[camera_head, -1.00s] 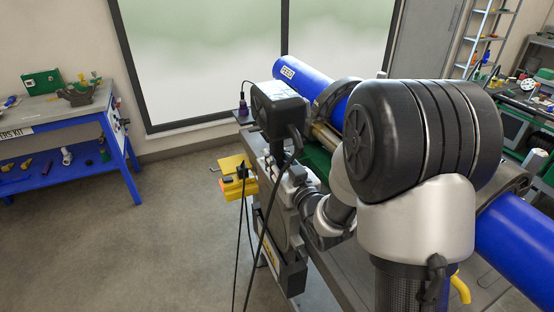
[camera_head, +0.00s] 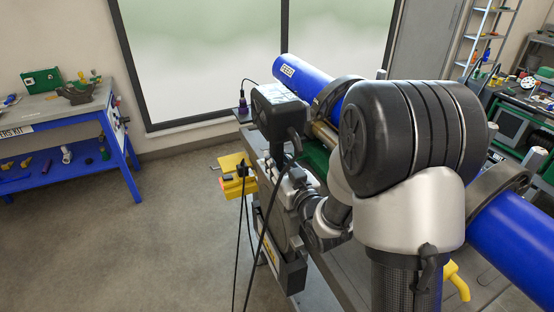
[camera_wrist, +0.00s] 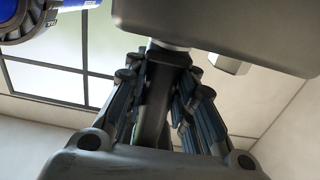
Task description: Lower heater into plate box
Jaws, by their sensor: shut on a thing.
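The heater (camera_head: 279,108) has a black, boxy top with a dark stem and a grey flat plate below it. The plate hangs upright over the dark plate box (camera_head: 290,272) on the side of the cart, and its lower part seems to be inside the box mouth. How deep it sits is hard to tell. In the wrist view my gripper (camera_wrist: 157,80) is shut around the dark heater handle, with the heater's boxy top (camera_wrist: 225,30) above the fingers.
A blue pipe (camera_head: 302,78) lies in clamps on the cart, close beside my arm. A yellow holder (camera_head: 236,178) sticks out left of the heater. Black cables hang from the heater. A blue workbench (camera_head: 70,130) stands at far left, with clear floor between.

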